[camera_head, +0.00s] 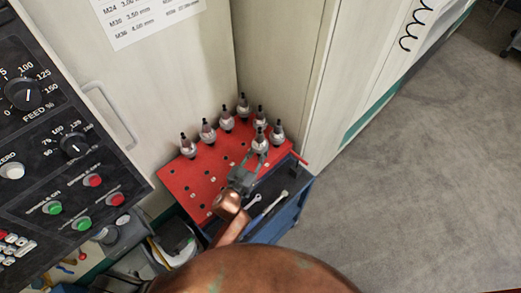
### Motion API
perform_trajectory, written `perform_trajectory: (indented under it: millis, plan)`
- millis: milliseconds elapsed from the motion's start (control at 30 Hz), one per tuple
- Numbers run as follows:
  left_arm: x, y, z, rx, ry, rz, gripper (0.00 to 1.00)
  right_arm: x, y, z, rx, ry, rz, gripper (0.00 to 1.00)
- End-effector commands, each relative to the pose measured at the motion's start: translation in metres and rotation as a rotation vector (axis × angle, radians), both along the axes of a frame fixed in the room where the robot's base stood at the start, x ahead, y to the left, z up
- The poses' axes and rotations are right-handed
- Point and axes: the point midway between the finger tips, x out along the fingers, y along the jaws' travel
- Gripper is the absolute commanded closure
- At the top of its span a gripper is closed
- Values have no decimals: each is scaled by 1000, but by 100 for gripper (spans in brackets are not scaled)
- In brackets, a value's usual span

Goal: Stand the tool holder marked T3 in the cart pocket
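The red-topped cart (199,178) stands against the pale cabinet, with several grey tool holders with dark tips upright along its back and right edges. No T3 mark is readable on any of them. My one visible gripper (258,154), on a copper-coloured arm from the bottom of the picture that I take to be my right, is over the cart's right part. Its fingertips are at the lower part of one tool holder (261,141), which stands inward from the edge rows. Whether they grip it or only surround it is too small to tell. My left gripper is not in view.
Empty dark pockets dot the red top's left and middle. A blue lower tray (293,199) with wrenches (273,203) is at the cart's front right. A machine control panel (60,150) fills the left. The floor (420,170) at right is clear.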

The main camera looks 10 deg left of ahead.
Motion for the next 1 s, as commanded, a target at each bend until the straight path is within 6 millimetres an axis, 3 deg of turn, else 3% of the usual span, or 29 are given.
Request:
perform_trajectory:
  millis: [267,1000]
  plan:
    - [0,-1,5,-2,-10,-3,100,0,-1,0,-1,0,0,100]
    - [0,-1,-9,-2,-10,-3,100,-3,0,-8,0,5,0,100]
